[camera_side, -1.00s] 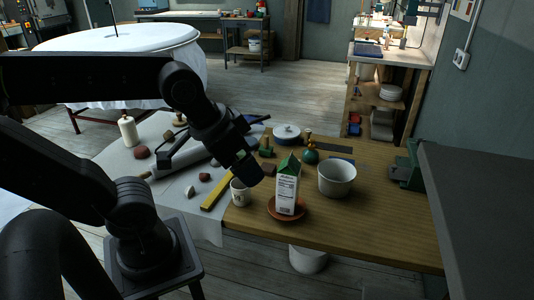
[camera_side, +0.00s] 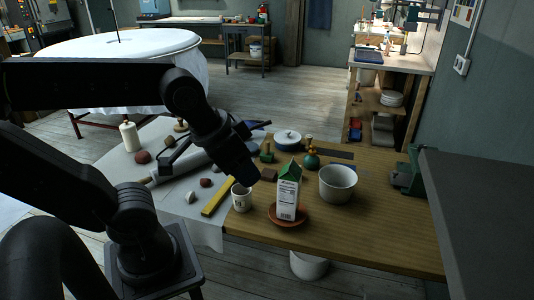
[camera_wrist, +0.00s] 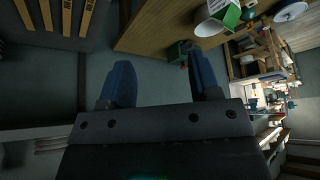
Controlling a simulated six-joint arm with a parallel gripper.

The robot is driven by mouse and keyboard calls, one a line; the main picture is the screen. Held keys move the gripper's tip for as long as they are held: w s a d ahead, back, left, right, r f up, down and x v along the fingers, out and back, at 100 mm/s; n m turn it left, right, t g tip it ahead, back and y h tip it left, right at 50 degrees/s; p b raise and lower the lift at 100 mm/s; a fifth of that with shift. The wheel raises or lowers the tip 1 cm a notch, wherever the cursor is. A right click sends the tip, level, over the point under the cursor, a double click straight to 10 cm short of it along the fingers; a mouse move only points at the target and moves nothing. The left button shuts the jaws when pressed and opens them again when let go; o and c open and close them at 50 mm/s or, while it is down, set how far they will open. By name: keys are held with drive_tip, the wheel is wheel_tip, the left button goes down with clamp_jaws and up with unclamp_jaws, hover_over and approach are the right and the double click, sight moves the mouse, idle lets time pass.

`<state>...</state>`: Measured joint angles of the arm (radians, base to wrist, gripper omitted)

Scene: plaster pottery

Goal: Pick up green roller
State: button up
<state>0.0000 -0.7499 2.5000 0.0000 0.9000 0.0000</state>
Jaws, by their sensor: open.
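A small dark green piece (camera_side: 266,154) stands on the work table behind the milk carton in the side view. It may be the green roller, but it is too small to tell. My gripper (camera_side: 247,178) hangs over the table to the left of and nearer than that piece, above and behind a white cup (camera_side: 242,198). In the wrist view my gripper (camera_wrist: 162,75) has its two blue fingers wide apart with nothing between them. I cannot make out a roller in that view.
A milk carton (camera_side: 288,192) stands on a terracotta saucer (camera_side: 290,222), with a white bowl (camera_side: 338,183) to its right. A green rounded bottle (camera_side: 311,159) stands behind them. A yellow bar (camera_side: 216,198) lies on the left. The table's front right is clear.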

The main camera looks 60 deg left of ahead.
drive_tip(key=w+a+r+n+y, duration=0.1)
drive_tip(key=w+a+r+n, duration=0.1)
drive_tip(key=w+a, duration=0.45)
drive_tip(key=n+g+y, duration=0.2)
drive_tip(key=n+y, duration=0.2)
drive_tip(key=n, duration=0.5)
hover_over(267, 143)
drive_tip(key=s+d, duration=0.4)
drive_tip(key=d, duration=0.2)
wheel_tip(267, 143, down, 21)
drive_tip(key=x, duration=0.9)
drive_tip(key=shift+a+r, duration=0.1)
drive_tip(key=shift+a, duration=0.1)
drive_tip(key=shift+x, duration=2.75)
drive_tip(key=shift+a+r, duration=0.1)
drive_tip(key=shift+a, duration=0.1)
drive_tip(key=shift+c, duration=0.5)
